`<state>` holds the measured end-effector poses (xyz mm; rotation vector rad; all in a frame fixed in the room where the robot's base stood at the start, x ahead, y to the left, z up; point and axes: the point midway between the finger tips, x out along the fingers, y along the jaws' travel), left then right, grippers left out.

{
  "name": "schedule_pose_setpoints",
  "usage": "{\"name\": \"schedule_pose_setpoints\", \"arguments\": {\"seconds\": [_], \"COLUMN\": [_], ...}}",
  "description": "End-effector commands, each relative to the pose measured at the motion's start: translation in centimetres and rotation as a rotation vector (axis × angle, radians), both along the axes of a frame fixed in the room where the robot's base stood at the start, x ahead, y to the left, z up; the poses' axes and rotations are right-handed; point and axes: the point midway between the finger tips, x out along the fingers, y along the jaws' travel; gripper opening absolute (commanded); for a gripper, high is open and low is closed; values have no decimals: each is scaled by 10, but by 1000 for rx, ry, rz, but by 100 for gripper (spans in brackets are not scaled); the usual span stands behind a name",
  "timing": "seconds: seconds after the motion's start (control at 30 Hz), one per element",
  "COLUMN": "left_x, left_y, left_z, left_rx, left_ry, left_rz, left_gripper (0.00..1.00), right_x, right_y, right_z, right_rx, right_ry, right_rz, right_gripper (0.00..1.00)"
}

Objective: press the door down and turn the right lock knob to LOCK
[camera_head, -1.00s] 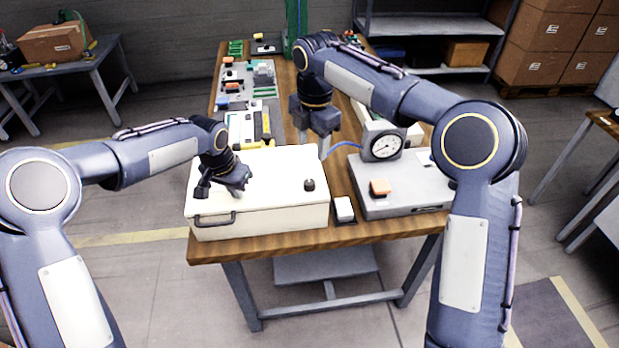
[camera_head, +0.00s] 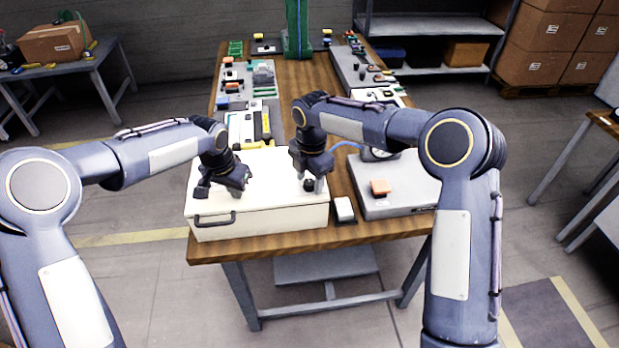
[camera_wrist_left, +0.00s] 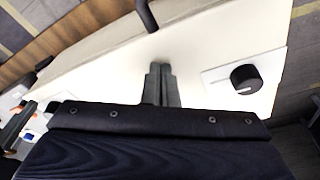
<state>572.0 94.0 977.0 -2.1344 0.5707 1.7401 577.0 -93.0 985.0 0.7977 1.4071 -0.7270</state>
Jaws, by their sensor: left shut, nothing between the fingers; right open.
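The cream box with its flat lid door (camera_head: 262,166) sits at the near end of the bench, with a black handle (camera_head: 214,219) on its front. The lid looks down. My left gripper (camera_head: 236,190) is shut and empty, its tips at the lid's left-middle; the left wrist view shows the closed fingers (camera_wrist_left: 160,84) over the lid, contact unclear. A black knob on a white plate (camera_wrist_left: 245,78) shows beside them there. The right black lock knob (camera_head: 309,185) is between the open fingers of my right gripper (camera_head: 309,188), which points down at it. Its markings are unreadable.
A small white-topped switch (camera_head: 344,209) stands just right of the box. A grey panel with an orange button (camera_head: 380,187) and a partly hidden gauge (camera_head: 378,154) lies further right. Parts trays (camera_head: 250,100) fill the bench behind the box.

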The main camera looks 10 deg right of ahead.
Motion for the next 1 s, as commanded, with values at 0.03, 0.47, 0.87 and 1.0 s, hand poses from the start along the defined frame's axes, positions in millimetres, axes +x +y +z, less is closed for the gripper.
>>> {"name": "schedule_pose_setpoints", "arguments": {"seconds": [0.03, 0.47, 0.87, 1.0], "left_x": [-3, -3, -4, -4], "left_y": [0, 0, 1, 1], "left_z": [-6, -6, -7, -7], "left_rx": [4, 4, 5, 5], "left_ry": [14, 15, 16, 16], "left_rz": [-2, -2, -2, -2], "left_gripper": [0, 0, 0, 0], "right_x": [0, 0, 0, -1], "right_y": [0, 0, 1, 1], "right_z": [-1, 0, 0, 0], "right_rx": [0, -1, -1, -1], "right_ry": [0, 1, 2, 3], "right_rz": [0, 0, -62, -145], "right_gripper": [50, 9, 5, 5]}}
